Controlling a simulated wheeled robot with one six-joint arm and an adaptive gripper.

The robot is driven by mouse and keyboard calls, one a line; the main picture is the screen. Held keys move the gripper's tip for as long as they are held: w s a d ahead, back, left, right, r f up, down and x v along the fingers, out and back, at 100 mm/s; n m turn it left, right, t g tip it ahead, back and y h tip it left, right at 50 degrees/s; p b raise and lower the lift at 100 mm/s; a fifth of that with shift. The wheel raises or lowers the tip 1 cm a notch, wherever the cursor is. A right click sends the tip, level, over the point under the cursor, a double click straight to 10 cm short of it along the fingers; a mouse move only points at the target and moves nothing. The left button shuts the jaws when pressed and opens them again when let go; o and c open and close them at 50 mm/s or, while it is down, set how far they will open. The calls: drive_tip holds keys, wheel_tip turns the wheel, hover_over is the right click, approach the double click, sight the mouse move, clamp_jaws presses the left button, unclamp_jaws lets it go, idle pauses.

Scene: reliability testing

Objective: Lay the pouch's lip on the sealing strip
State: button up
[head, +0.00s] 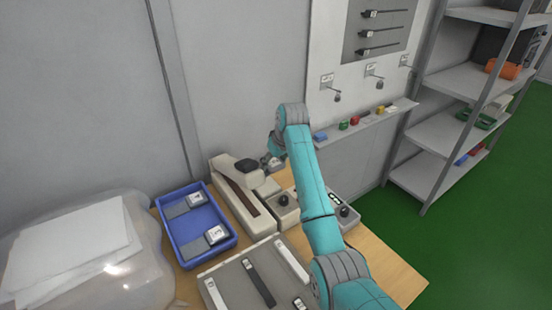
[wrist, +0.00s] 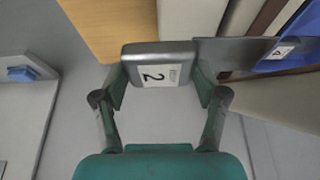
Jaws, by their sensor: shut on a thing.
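My gripper (wrist: 160,92) is shut on a grey pouch (wrist: 160,50) whose white label reads 2. One finger is on each side of its thick end. A thin dark grey flap (wrist: 232,52) extends from it to the right in the wrist view. In the head view my gripper (head: 274,150) is above and beyond the cream sealer (head: 228,188), and the held pouch is small and partly hidden there. Contact between flap and strip cannot be told.
A blue tray (head: 184,236) left of the sealer holds two grey pouches with white labels. A grey rack (head: 235,285) with strips lies in front. A control box with a black knob (head: 344,211) stands at right. A clear bin (head: 150,255) is at far left.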

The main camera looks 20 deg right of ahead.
drive_tip(key=shift+s+a+f, duration=0.15)
drive_tip(key=shift+a+f, duration=0.15)
drive_tip(key=shift+f, duration=0.55)
drive_tip(key=shift+s+a+f, duration=0.1)
drive_tip(key=shift+a+f, duration=0.2)
drive_tip(key=shift+f, duration=0.5)
drive_tip(key=shift+s+a+f, duration=0.25)
drive_tip(key=shift+a+f, duration=0.05)
drive_tip(key=shift+a, duration=0.4)
drive_tip(key=shift+s+a+f, duration=0.2)
drive_tip(key=shift+a+f, duration=0.05)
drive_tip(key=shift+a, duration=0.45)
drive_tip(key=shift+f, duration=0.2)
drive_tip(key=o, duration=1.2)
drive_tip(key=shift+c, duration=0.2)
drive_tip(key=shift+w+d+r, duration=0.25)
drive_tip(key=shift+d+r, duration=0.25)
drive_tip(key=shift+d, duration=0.3)
drive_tip(key=shift+w+d+r, duration=0.25)
drive_tip(key=shift+d+r, duration=0.25)
drive_tip(key=shift+d, duration=0.25)
drive_tip(key=shift+w+d+r, duration=0.25)
drive_tip(key=shift+d+r, duration=0.25)
drive_tip(key=shift+d, duration=0.3)
